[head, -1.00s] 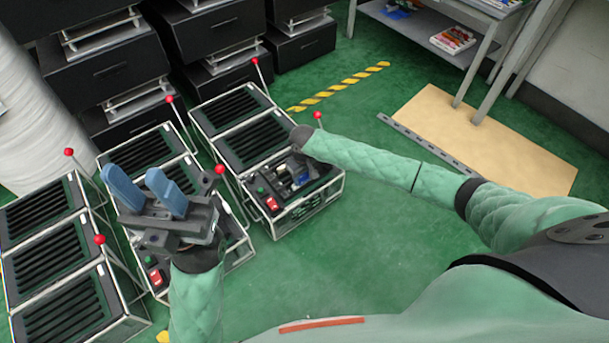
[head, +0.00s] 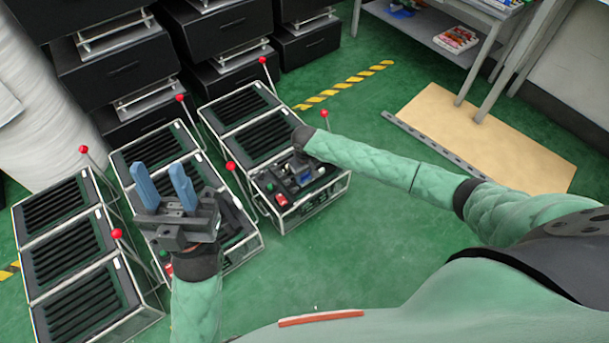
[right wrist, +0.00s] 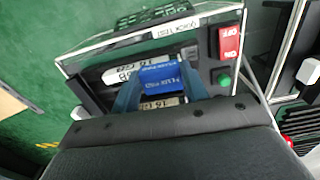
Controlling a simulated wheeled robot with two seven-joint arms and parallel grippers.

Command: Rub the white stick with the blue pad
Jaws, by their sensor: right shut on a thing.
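My right gripper (right wrist: 161,84) is shut on the blue pad (right wrist: 160,78), which has white print and sits between its two blue fingers. The pad is over the dark top of a lever box. A white stick (right wrist: 124,73) with black print shows at the pad's left. Another white printed piece (right wrist: 163,102) shows just below the pad; I cannot tell if it is part of the same stick. In the head view my right gripper (head: 303,178) is small and partly hidden by its own wrist. My left gripper (head: 164,187) is open and empty, fingers pointing up.
The lever box has a red switch (right wrist: 229,42) and a green button (right wrist: 224,80). Several caged units with red-knobbed levers (head: 231,166) stand close around my left gripper. A tan board (head: 480,140) lies on the floor at right. The green floor in front is clear.

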